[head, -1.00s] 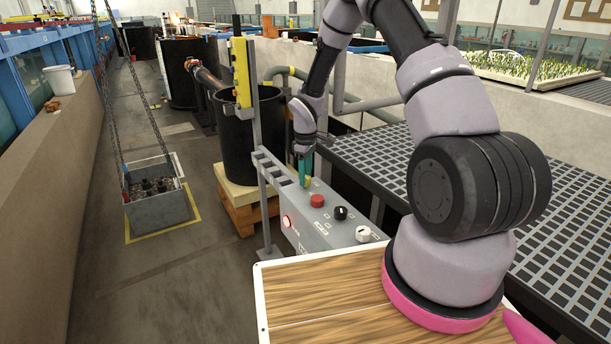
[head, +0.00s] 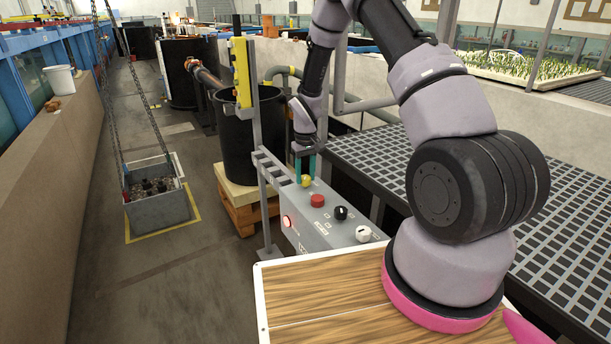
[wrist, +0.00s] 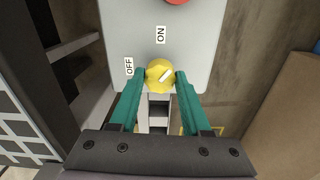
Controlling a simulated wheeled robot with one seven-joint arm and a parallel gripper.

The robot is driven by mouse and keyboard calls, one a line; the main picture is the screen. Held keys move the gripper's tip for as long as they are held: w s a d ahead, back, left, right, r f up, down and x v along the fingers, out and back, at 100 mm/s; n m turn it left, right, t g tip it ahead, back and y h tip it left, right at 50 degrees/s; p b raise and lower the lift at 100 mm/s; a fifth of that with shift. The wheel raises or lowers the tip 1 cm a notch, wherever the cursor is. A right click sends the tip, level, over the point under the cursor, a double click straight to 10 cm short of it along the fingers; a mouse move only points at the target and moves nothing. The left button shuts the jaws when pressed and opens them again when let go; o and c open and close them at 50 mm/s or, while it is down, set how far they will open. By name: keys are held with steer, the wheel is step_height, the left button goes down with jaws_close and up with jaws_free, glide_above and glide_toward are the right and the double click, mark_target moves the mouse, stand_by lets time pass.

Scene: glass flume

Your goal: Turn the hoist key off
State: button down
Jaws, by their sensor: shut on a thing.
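The hoist key is a round yellow knob (head: 306,181) with a white bar on its face, on the far end of the grey control box (head: 318,232). In the wrist view the yellow knob (wrist: 155,72) sits between the two teal fingers of my gripper (wrist: 160,77), which are shut on its sides. The ON label (wrist: 160,34) is above it and the OFF label (wrist: 129,66) to its left. The white bar slants from lower left to upper right. In the head view my gripper (head: 305,168) points down at the knob.
A red button (head: 317,200), a black knob (head: 341,212), a white knob (head: 363,233) and a lit red lamp (head: 287,221) are on the same box. A grey crate (head: 157,212) hangs on chains at left. A black tank (head: 240,150) stands behind; grating (head: 450,200) lies right.

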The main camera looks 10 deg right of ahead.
mark_target(305, 177)
steer(key=m, duration=0.5)
steer(key=shift+m, duration=0.3)
steer(key=m, duration=0.4)
steer(key=shift+m, duration=0.3)
steer(key=shift+c, duration=1.9)
jaws_free()
step_height(305, 177, up, 11)
